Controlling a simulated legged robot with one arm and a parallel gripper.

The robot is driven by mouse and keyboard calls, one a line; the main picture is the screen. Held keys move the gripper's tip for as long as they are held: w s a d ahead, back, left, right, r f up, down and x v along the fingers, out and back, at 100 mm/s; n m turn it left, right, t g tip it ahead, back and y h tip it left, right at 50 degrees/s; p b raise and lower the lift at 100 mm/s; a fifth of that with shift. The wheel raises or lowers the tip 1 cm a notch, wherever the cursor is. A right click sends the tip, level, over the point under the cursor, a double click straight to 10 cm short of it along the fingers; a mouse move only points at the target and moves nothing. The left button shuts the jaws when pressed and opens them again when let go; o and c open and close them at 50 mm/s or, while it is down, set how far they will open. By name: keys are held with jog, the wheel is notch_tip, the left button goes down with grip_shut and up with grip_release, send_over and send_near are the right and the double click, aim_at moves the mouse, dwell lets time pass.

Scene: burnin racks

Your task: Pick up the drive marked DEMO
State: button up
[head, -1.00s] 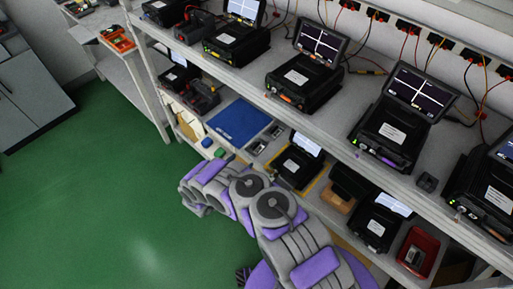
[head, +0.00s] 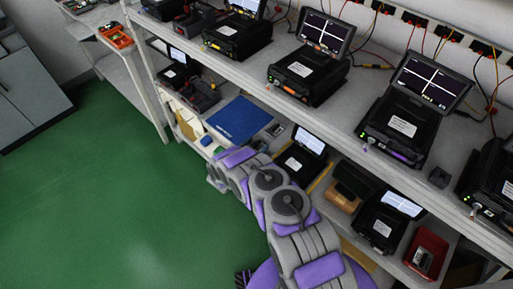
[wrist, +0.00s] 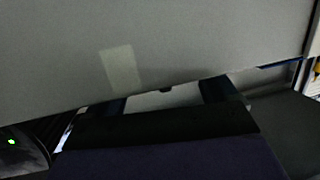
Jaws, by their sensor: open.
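No drive with a readable DEMO mark shows in either view. A grey item (head: 421,259) lies in the red bin (head: 441,243) on the lower shelf, too small to identify. Small grey items (head: 276,130) lie right of the blue mat (head: 249,127); their marks are unreadable. In the head view my arm reaches up and left along the lower shelf's front, and its end hides part of the shelf. In the wrist view my gripper (wrist: 163,100) shows as two dark fingers set apart, open, with nothing visibly held. A pale grey surface (wrist: 190,45) fills the view beyond them.
The upper shelf (head: 335,118) carries several black test units with screens and cables. The lower shelf holds more black units (head: 380,230) and a brown block (head: 343,203). A side bench with an orange tray (head: 116,36) stands at the upper left. The green floor (head: 100,200) is clear.

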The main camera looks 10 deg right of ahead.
jog(key=shift+w+d, duration=0.4)
jog(key=shift+d, duration=0.05)
jog(key=shift+f, duration=0.1)
jog(key=shift+c, duration=0.2)
jog(key=c, duration=0.8)
